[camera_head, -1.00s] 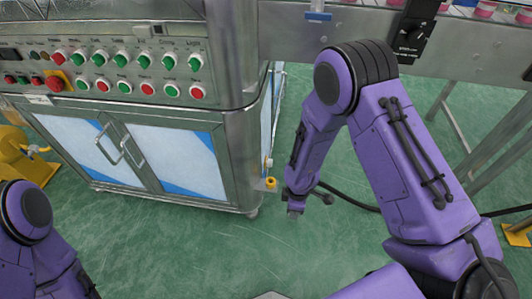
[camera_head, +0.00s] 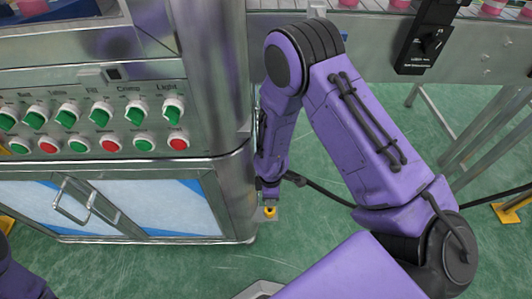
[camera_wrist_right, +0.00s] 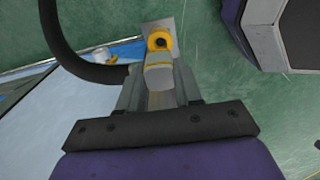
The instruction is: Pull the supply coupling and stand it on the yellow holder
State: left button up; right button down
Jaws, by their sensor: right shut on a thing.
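My right gripper (camera_wrist_right: 155,92) is shut on the supply coupling (camera_wrist_right: 160,76), a pale grey block with a black hose running off to the left in the wrist view. The yellow holder (camera_wrist_right: 160,41), a ring on a small pale plate, appears just past the coupling's end. I cannot tell if they touch. In the head view my right gripper (camera_head: 269,196) points down directly above the yellow holder (camera_head: 270,212) at the cabinet's corner. The coupling is too small to make out there. My left gripper is out of view; only part of that arm shows at lower left.
The steel cabinet (camera_head: 218,190) with rows of buttons stands close left of my right arm. A pale fitting with yellow (camera_wrist_right: 100,57) is on its side. The black hose (camera_head: 330,193) trails right. A conveyor (camera_head: 365,40) crosses behind.

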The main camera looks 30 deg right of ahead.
jog(key=shift+s+f+b, duration=0.1)
jog(key=shift+f+b, duration=2.2)
jog(key=shift+b, duration=0.2)
jog(key=shift+f, duration=0.5)
jog(key=shift+p, duration=0.3)
jog(key=shift+p, duration=0.35)
